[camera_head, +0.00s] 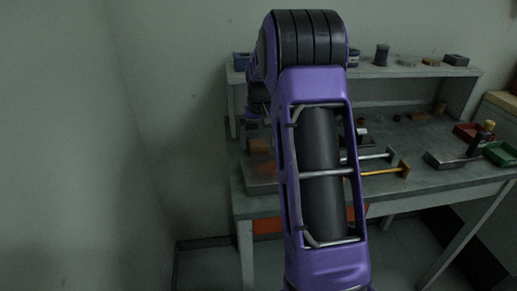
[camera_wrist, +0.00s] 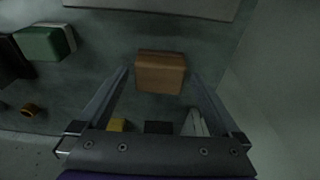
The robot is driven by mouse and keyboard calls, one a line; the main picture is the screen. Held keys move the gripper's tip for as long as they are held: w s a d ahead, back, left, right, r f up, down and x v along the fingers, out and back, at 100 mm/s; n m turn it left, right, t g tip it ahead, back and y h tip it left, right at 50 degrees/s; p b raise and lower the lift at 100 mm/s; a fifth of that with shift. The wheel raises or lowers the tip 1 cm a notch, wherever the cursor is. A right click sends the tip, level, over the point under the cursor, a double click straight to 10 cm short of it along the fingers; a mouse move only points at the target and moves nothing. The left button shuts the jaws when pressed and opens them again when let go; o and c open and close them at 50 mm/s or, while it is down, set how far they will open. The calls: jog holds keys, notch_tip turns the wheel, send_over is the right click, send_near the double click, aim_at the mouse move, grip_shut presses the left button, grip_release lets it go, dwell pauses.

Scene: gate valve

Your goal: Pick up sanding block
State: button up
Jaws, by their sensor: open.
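A brown-orange block (camera_wrist: 162,78), which looks like the sanding block, lies on the grey bench top in the wrist view. My gripper (camera_wrist: 159,72) is open, with one finger toward each side of the block. The fingers appear apart from it, and I cannot tell how high they are above the bench.
A raised shelf (camera_head: 400,72) runs along the back. A green-and-white block (camera_wrist: 45,43) and a small ring (camera_wrist: 30,110) lie left in the wrist view.

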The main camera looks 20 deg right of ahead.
aim_at(259, 142)
jog(key=shift+w+f, duration=0.1)
jog(key=shift+f, duration=0.7)
jog(key=shift+c, duration=0.2)
jog(key=shift+r, duration=0.1)
jog(key=c, duration=1.3)
notch_tip(259, 142, up, 10)
jog(key=shift+p, duration=0.65)
